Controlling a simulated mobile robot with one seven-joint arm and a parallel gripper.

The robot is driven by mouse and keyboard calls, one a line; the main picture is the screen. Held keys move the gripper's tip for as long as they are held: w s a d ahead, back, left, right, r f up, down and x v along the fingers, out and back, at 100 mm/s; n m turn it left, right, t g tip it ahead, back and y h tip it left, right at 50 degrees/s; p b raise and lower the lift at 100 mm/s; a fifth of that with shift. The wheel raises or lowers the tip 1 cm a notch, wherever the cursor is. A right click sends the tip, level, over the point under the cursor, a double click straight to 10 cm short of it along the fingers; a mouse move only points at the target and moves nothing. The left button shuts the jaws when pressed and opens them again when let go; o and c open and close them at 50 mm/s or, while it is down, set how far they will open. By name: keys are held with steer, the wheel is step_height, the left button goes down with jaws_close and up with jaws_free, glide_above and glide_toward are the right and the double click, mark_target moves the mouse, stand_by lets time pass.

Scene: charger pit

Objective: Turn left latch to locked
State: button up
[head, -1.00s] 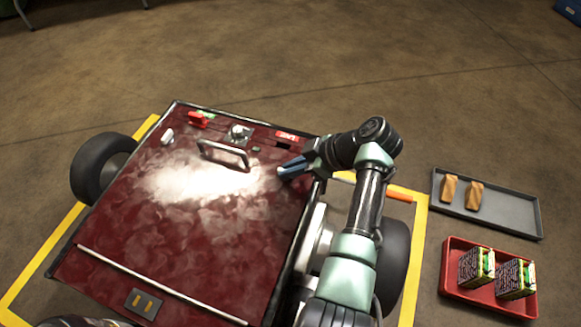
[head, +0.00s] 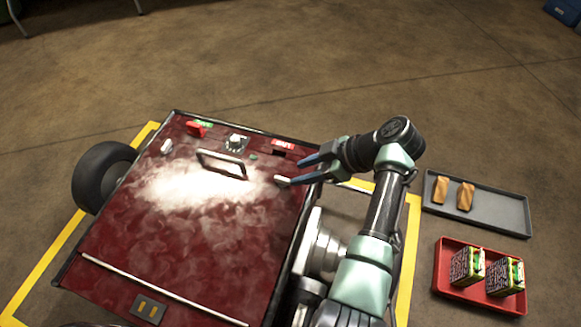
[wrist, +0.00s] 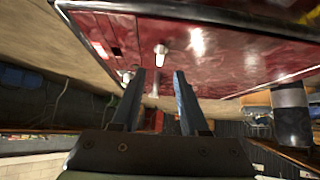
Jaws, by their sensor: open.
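The left latch (head: 166,146) is a small white tab near the far left corner of the dark red lid (head: 120,250) in the head view. A similar white right latch (head: 282,180) sits near the lid's right edge. My gripper (head: 296,174) is open and empty at that right edge, its blue fingertips close beside the right latch and far from the left one. In the wrist view my gripper (wrist: 160,74) is open, with a white latch (wrist: 161,54) just beyond the fingertips. I cannot tell whether the left latch is locked.
A raised bar handle (head: 222,163), a dial (head: 236,142) and a red switch (head: 196,129) stand on the lid between the latches. A grey tray (head: 500,215) and a red tray (head: 447,290) with boxes lie on the floor at right. White haze covers the lid's middle.

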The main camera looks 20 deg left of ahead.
steer(key=p+v, duration=0.2)
steer(key=v, duration=0.5)
stand_by(0.3)
